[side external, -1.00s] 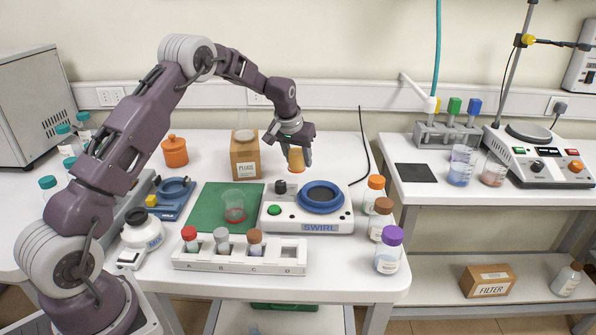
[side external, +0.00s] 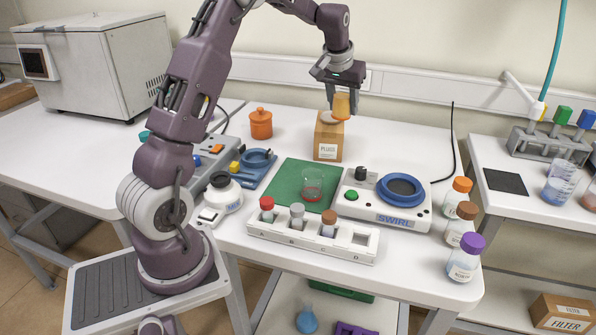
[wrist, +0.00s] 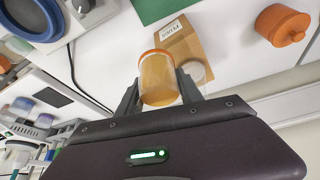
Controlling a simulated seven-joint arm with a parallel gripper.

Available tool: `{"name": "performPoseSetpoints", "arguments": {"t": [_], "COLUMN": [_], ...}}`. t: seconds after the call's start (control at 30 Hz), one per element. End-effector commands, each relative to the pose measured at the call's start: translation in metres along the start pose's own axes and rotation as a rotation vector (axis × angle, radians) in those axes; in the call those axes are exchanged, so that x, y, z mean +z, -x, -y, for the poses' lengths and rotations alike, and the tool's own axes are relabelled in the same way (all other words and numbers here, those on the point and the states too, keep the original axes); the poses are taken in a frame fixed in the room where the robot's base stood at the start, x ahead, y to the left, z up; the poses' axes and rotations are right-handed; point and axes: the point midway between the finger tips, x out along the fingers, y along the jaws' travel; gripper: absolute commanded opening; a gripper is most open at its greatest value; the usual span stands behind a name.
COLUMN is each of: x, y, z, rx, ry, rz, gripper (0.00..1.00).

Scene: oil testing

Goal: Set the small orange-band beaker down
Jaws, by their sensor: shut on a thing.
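The small orange-band beaker (side external: 341,105) holds amber liquid and is in my gripper (side external: 341,108), whose fingers are shut on it from both sides. In the side external view it appears up in front of the upper part of the cardboard PLUGS box (side external: 327,146), above table height. In the wrist view the beaker (wrist: 158,80) sits between the two fingers, with the box (wrist: 183,45) behind it. I cannot tell the exact gap between beaker and box.
A green mat (side external: 292,178) carries a red-marked beaker (side external: 313,187). The SWIRL plate (side external: 362,207) with its blue ring stands right of it. A vial rack (side external: 300,242) lies in front. An orange pot (side external: 261,123) stands left of the box. White table is bare right of the box.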

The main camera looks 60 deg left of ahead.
Motion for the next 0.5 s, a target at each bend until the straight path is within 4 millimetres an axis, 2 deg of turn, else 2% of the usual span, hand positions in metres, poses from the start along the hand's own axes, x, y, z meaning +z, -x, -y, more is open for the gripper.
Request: {"name": "performPoseSetpoints", "arguments": {"t": [0.03, 0.1, 0.2, 0.43, 0.47, 0.5], "x": [0.008, 0.021, 0.037, 0.07, 0.073, 0.076], "y": [0.004, 0.009, 0.014, 0.024, 0.023, 0.013], "z": [0.016, 0.036, 0.058, 0.092, 0.094, 0.092], "rx": [-0.011, -0.025, -0.041, -0.067, -0.069, -0.068], "ry": [0.028, 0.062, 0.103, 0.172, 0.177, 0.173], "rz": [0.0, 0.001, 0.0, 0.0, 0.002, 0.005], "gripper": [0.0, 0.0, 0.0, 0.0, 0.0, 0.0]}}
